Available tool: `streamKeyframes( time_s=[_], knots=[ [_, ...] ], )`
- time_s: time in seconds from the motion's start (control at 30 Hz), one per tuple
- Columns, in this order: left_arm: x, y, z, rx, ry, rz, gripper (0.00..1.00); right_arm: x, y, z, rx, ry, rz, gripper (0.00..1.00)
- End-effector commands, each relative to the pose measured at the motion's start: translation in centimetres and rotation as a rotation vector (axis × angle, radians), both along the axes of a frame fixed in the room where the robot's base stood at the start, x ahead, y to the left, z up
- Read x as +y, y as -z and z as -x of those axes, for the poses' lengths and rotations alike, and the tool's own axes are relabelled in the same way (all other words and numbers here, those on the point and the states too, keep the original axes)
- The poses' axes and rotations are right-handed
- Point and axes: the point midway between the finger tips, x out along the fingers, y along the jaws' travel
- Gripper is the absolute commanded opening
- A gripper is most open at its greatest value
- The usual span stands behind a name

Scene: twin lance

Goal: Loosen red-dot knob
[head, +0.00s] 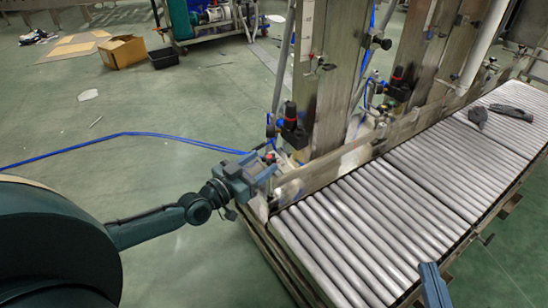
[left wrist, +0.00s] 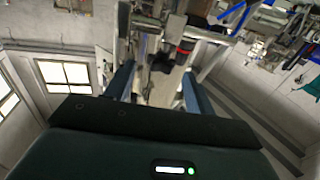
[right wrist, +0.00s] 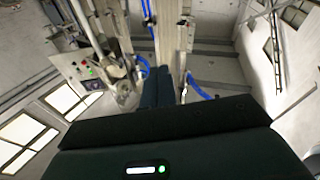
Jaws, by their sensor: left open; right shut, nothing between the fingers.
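A small dark knob with a red dot (head: 269,157) shows in the head view, right at my left gripper (head: 264,172), by the near end of the conveyor. The gripper's fingers hide part of that spot, and I cannot tell whether they touch the knob. In the left wrist view the left fingers (left wrist: 158,85) stand apart, with a black fitting with a red band (left wrist: 184,49) beyond and between them. My right gripper (head: 431,277) is at the bottom of the head view, over the conveyor's front edge. In the right wrist view its fingers (right wrist: 166,80) are together and empty.
The roller conveyor (head: 375,215) runs to the upper right, with dark grey items (head: 513,112) at its far end. Steel columns (head: 330,80) with black, red-banded regulators (head: 291,125) stand behind it. A blue hose (head: 120,135) crosses the floor. A cardboard box (head: 122,52) is far left.

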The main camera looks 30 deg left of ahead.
Motion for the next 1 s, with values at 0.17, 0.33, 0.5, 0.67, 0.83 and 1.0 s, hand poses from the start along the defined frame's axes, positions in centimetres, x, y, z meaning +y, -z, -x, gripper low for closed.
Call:
streamKeyframes(
  time_s=[0.17,0.33,0.5,0.67,0.83,1.0],
  knots=[
    [-1.1,0.1,-3.4,-0.004,0.000,0.002,0.55,0.4,0.0,0.0,-0.005,-0.016,-0.039,0.00],
    [-1.7,0.1,-5.1,-0.002,0.000,0.002,0.55,0.7,-0.3,0.0,-0.005,-0.028,-0.063,0.00],
    [-1.8,0.0,-5.7,0.000,0.000,-0.002,0.55,0.7,-0.5,0.0,-0.007,-0.030,-0.068,0.00],
    [-1.8,0.0,-5.7,0.001,0.000,-0.001,0.55,0.7,-0.7,0.0,-0.011,-0.030,-0.069,0.00],
    [-1.8,0.0,-5.7,0.000,0.000,-0.001,0.46,0.6,-0.7,0.0,-0.011,-0.029,-0.069,0.00],
    [-1.8,0.0,-5.6,0.000,0.000,-0.001,0.32,0.6,-0.7,0.0,-0.012,-0.029,-0.068,0.00]
  ],
)
